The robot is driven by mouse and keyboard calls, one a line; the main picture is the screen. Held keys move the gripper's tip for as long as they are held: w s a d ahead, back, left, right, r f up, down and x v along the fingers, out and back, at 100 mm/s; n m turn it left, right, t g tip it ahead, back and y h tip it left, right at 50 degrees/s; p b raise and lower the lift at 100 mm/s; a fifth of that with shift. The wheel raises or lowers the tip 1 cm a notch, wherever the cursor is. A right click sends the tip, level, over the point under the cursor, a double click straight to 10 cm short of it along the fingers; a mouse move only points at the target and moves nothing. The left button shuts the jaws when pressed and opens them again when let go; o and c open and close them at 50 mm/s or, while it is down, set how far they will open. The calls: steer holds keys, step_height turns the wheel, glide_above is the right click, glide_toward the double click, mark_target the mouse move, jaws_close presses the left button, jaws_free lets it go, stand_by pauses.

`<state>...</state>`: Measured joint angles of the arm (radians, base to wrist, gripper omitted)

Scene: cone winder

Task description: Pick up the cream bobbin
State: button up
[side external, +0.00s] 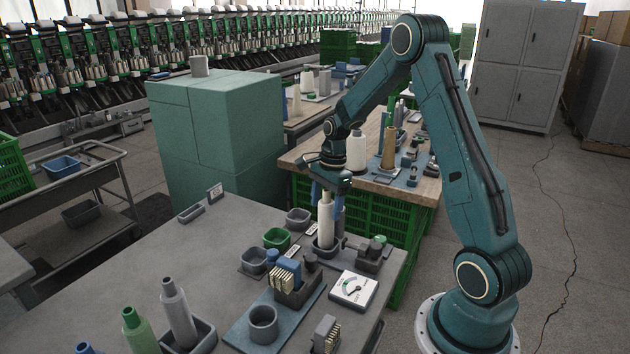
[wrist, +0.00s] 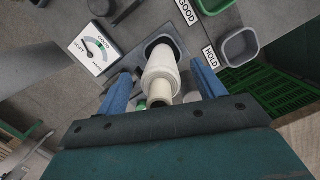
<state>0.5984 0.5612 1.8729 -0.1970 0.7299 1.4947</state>
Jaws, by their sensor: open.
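The cream bobbin (side external: 326,222) stands upright in a dark grey holder (side external: 318,250) near the far right edge of the grey table. It also shows in the wrist view (wrist: 160,75), with its narrow end toward the camera. My gripper (side external: 327,196) is open above the holder, pointing down. In the wrist view my gripper (wrist: 163,86) has one blue finger on each side of the bobbin. Gaps show between the fingers and the bobbin. The bobbin's foot is hidden inside the holder.
A dial gauge (side external: 353,289) and a dark block with a green knob (side external: 372,253) stand close to the holder. A green cup (side external: 277,239), a grey cup (side external: 298,219) and a tool rack (side external: 297,283) are to the left. The table's left part is mostly clear.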

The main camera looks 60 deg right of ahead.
steer(key=shift+f, duration=0.2)
steer(key=shift+c, duration=0.4)
steer(key=c, duration=1)
steer(key=shift+r, duration=0.1)
step_height(320, 180, up, 20)
steer(key=shift+w, duration=0.15)
stand_by(0.5)
